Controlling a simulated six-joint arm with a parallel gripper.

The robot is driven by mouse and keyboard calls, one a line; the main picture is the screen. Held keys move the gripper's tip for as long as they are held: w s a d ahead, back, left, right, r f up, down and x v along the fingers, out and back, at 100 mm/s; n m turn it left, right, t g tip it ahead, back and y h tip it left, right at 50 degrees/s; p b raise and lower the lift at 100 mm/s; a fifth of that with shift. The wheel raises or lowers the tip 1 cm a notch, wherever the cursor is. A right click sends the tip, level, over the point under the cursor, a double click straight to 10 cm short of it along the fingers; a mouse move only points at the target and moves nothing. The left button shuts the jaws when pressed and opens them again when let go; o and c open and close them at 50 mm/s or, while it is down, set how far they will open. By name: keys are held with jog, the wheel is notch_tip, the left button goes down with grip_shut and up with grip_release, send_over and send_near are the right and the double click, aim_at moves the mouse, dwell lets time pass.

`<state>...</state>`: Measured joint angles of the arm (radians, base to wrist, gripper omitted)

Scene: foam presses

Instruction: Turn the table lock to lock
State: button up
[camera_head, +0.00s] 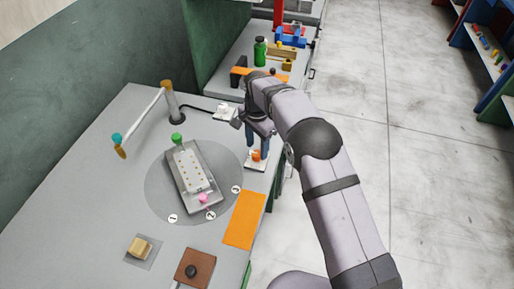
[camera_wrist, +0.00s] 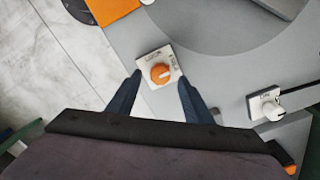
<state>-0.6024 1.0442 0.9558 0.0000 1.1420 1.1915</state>
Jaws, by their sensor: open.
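The table lock is an orange knob (camera_head: 257,155) on a small white labelled plate near the right edge of the grey table. In the wrist view the orange knob (camera_wrist: 160,73) sits on its plate (camera_wrist: 147,62), ahead of and between my fingers. My gripper (camera_head: 258,148) points down over the lock, its two dark blue fingers apart. In the wrist view my gripper (camera_wrist: 156,92) is open and empty, with a finger to each side of the knob. I cannot tell whether the fingers touch it. The plate's lettering is too small to read surely.
A round turntable (camera_head: 160,200) carries a grey fixture (camera_head: 195,180) with a green and a pink knob. A second white knob (camera_wrist: 272,108) on a plate stands beside the lock. An orange mat (camera_head: 244,220) lies in front. A lamp-like arm (camera_head: 145,115) stands at the back left.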

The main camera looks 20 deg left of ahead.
aim_at(257, 156)
jog(key=shift+f+p, duration=0.4)
jog(key=shift+f, duration=0.9)
jog(key=c, duration=1.1)
jog(key=shift+o, duration=0.2)
